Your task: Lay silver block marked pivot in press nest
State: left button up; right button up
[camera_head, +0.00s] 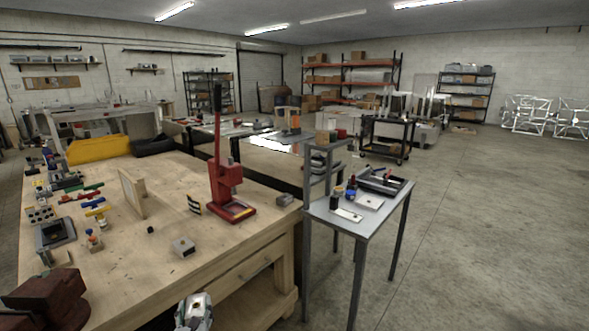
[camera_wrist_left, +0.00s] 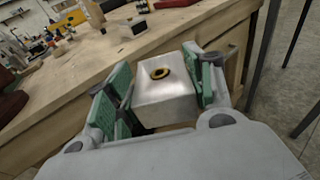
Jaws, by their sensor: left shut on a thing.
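My left gripper (camera_head: 195,304) is at the bottom of the head view, in front of the bench's front edge. In the left wrist view its green-padded fingers (camera_wrist_left: 165,88) are shut on a silver block (camera_wrist_left: 163,105) with a brass-ringed hole on top. No pivot marking can be read on it. The red press (camera_head: 227,175) stands upright on the bench, farther back, with its lever up. Its base (camera_head: 237,211) has a framed flat area that looks like the nest; no block shows there. The held block is well apart from the press. My right gripper is not in view.
Another small silver block (camera_head: 184,246) lies on the wooden bench (camera_head: 140,265) between my gripper and the press. A wooden panel (camera_head: 132,193) stands left of the press. A dark red vise (camera_head: 50,297) is at the bench's front left. A grey side table (camera_head: 362,222) stands at right.

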pick_arm(q)
jog(key=s+d+f+m+h, duration=0.3)
jog(key=s+d+h, duration=0.1)
jog(key=s+d, duration=0.2)
jog(key=shift+s+d+t, duration=0.35)
jog(key=shift+s+t, duration=0.05)
jog(key=shift+s, duration=0.1)
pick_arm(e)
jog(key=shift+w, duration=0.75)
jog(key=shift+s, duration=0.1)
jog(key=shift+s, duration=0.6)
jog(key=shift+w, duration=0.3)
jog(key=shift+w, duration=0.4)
